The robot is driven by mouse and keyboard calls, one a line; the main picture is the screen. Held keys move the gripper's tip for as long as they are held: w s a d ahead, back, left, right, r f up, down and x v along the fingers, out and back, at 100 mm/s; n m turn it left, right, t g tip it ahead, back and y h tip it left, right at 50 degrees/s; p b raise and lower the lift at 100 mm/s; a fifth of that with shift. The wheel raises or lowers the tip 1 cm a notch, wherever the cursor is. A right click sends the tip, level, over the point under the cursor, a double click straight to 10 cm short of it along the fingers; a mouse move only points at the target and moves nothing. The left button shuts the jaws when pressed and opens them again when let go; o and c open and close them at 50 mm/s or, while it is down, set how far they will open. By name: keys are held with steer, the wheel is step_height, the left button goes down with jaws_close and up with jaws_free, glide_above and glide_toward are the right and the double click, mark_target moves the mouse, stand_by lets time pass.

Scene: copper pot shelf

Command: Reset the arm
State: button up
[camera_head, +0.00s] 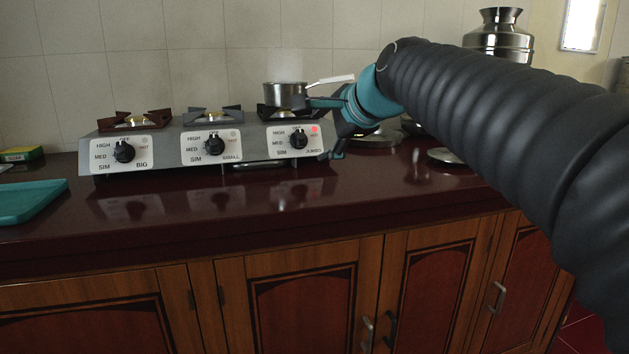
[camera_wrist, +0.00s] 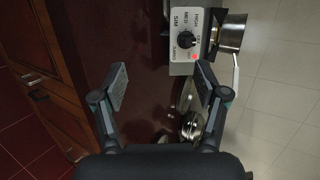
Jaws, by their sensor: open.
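My gripper (camera_head: 325,126) is at the right end of the stove in the head view, on my dark ribbed arm. Its two fingers are spread apart, and in the wrist view my gripper (camera_wrist: 161,86) is open with nothing between the fingers. A small metal pot (camera_head: 285,95) with a white handle sits upright on the right burner; the upper finger appears close to it, but I cannot tell whether they touch. The pot also shows in the wrist view (camera_wrist: 231,36), to the right of the fingers. The stove (camera_head: 211,146) has three knobs, with a red light lit by the right one.
A large metal vessel (camera_head: 498,36) stands at the back right, partly behind my arm. Round metal lids (camera_head: 376,138) lie right of the stove. A teal tray (camera_head: 28,201) and a sponge (camera_head: 21,154) are at the left. The counter's front strip is clear.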

steer(key=s+d+f+n+g+h, duration=0.1)
steer(key=s+d+f+n+g, duration=0.2)
steer(key=f, duration=0.5)
steer(key=s+d+f+n+h, duration=0.1)
steer(key=s+f+n+h, duration=0.15)
steer(key=f+n, duration=0.35)
steer(key=s+d+f+n+g+h, duration=0.1)
steer(key=s+d+f+n, duration=0.1)
steer(key=s+d+f, duration=0.3)
steer(key=s+d+f+n+g+h, duration=0.1)
steer(key=s+d+f, duration=0.4)
steer(key=s+f, duration=0.6)
steer(key=s+n, duration=0.1)
steer(key=s, duration=0.5)
steer(key=shift+f, duration=0.4)
